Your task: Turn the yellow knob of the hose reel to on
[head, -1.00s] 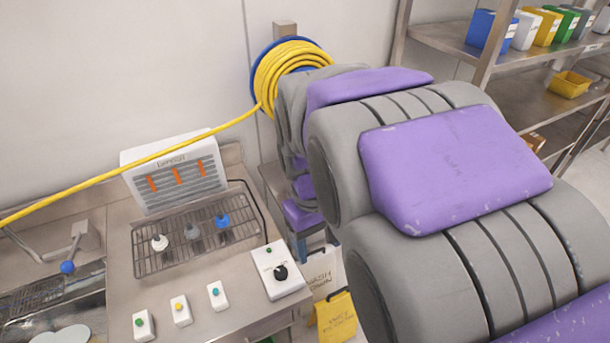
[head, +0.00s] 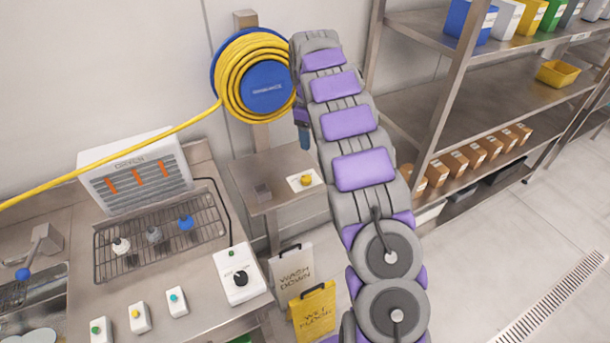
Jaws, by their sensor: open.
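The hose reel (head: 268,86) is on the wall at the upper middle, with a blue centre and coiled yellow hose. The yellow knob (head: 306,180) sits on a small white plate on a steel side table below it. The knob is too small to read its setting. My arm rises in front, to the right of the reel, and bends over at the top. My gripper (head: 303,136) shows only in part, a blue tip hanging beside the arm. It is above the knob and apart from it. The arm hides most of the gripper.
A steel counter (head: 190,297) with a wire rack and several switch boxes is on the left. The yellow hose (head: 110,165) runs taut to the left above it. Two floor signs (head: 312,312) stand below the side table. Steel shelves (head: 500,105) are on the right.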

